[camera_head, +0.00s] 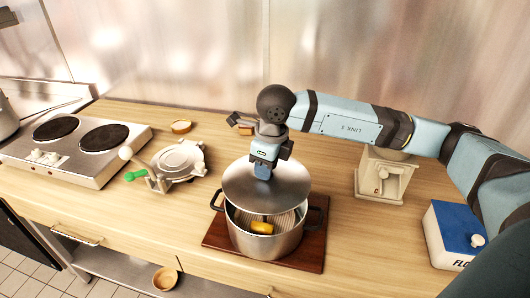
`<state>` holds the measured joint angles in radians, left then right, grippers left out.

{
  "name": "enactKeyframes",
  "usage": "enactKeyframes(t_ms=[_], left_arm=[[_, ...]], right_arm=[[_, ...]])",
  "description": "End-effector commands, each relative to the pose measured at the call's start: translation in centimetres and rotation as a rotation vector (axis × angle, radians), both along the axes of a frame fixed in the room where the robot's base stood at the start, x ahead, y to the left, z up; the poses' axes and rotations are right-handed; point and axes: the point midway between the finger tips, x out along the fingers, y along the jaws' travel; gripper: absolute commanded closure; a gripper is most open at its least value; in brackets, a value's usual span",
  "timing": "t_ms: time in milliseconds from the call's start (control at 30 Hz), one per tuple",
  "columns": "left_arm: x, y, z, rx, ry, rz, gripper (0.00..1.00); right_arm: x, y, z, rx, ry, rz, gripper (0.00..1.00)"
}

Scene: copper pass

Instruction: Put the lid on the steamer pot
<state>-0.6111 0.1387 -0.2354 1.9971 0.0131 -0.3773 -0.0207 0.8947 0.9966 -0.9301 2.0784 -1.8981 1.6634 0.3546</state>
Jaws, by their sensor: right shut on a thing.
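The steamer pot (262,243) is a steel pot with two dark side handles. It stands on a dark red-brown board (311,262) on the wooden counter. A ridged insert and a yellow piece of food (262,228) show inside its open front. The round grey lid (266,190) is over the back part of the pot, tilted, with the front of the opening uncovered. I cannot tell whether it touches the rim. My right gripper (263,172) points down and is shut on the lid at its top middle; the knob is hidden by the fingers. My left gripper is not in view.
A two-plate hob (85,143) is at the left, with a pot (5,118) beyond it. A round metal press with a green-handled tool (172,164) lies left of the pot. A beige machine (383,178) and a blue-and-white flour box (455,236) stand right. A wooden bowl (165,278) sits below the counter.

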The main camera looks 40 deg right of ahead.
Motion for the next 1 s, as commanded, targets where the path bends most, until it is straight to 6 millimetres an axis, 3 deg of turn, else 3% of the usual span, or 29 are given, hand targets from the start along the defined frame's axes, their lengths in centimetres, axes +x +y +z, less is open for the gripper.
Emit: enactKeyframes(t_ms=[267,733,1000], left_arm=[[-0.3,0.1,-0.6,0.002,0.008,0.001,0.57],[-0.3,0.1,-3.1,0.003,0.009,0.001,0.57],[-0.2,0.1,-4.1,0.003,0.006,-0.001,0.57]], right_arm=[[0.0,0.0,-0.7,0.0,0.0,0.0,0.97],[0.0,0.0,-5.3,-0.001,0.001,0.001,0.97],[0.0,0.0,-6.4,0.0,-0.001,0.001,0.97]])
